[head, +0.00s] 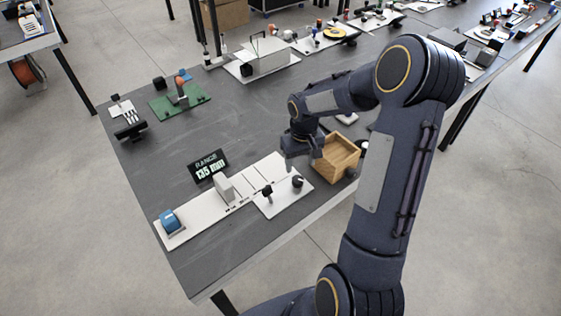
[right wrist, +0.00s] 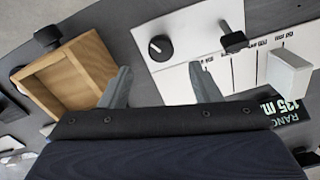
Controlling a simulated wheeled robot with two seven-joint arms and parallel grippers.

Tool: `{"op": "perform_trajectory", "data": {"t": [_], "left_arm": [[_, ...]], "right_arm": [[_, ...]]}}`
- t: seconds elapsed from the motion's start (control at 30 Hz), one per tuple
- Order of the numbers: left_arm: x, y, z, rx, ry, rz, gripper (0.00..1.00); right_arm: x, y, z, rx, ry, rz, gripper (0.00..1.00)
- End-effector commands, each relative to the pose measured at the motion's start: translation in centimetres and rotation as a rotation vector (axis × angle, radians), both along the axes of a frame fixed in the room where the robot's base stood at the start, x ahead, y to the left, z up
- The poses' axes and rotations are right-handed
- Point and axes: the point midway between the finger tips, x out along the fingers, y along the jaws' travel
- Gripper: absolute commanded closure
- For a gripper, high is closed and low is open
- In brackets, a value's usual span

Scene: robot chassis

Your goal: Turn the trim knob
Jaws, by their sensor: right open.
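The round black knob (head: 297,181) sits at the right part of a small white panel (head: 283,201) on the table. It also shows in the right wrist view (right wrist: 160,47), with a pale pointer mark. A black lever or handle (head: 267,191) stands beside it on the same panel. My right gripper (head: 303,153) is over the table behind the panel, beside the wooden box. In the right wrist view its two grey fingers (right wrist: 163,84) are apart and empty, with the knob beyond the gap and not touched. My left gripper is out of view.
An open wooden box (head: 338,158) stands close to the right gripper. A long white board (head: 195,225) carries a blue block (head: 170,220) and a pale upright block (head: 224,187). A display (head: 208,165) reading "RANGE 135 mm" stands behind it. The table's left middle is clear.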

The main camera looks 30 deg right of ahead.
Motion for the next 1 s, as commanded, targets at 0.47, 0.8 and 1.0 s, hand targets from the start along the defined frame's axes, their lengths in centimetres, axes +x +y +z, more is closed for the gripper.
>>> {"op": "perform_trajectory", "data": {"t": [0.47, 0.8, 1.0], "left_arm": [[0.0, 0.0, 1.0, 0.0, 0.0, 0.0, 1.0], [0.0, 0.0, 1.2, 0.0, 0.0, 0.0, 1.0], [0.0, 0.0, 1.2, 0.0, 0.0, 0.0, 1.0]], "right_arm": [[0.1, -0.2, -6.4, -0.001, 0.014, 0.002, 0.43], [0.2, -0.2, -8.5, -0.002, 0.011, 0.001, 0.43], [0.2, -0.2, -8.5, -0.002, 0.011, 0.001, 0.48]]}}
